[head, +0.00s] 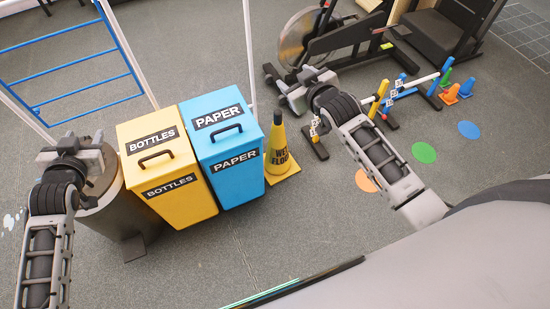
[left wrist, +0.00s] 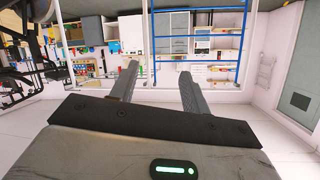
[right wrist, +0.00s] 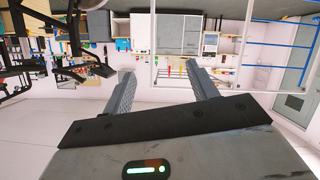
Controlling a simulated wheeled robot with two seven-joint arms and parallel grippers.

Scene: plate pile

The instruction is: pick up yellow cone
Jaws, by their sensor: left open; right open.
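The yellow cone (head: 278,149), marked WET FLOOR and with a dark top, stands upright on the floor right of the blue bin in the head view. My right gripper (head: 289,94) is above and slightly right of the cone in that picture, apart from it. It is open and empty in the right wrist view (right wrist: 158,72). My left gripper (head: 48,156) is at the far left, in front of the metal can, far from the cone. It is open and empty in the left wrist view (left wrist: 159,73). Neither wrist view clearly shows the cone.
A yellow BOTTLES bin (head: 185,195) and a blue PAPER bin (head: 238,178) stand left of the cone. Hurdles, small orange cones (head: 450,94) and an exercise bike (head: 300,40) are on the right. Floor below the cone is clear.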

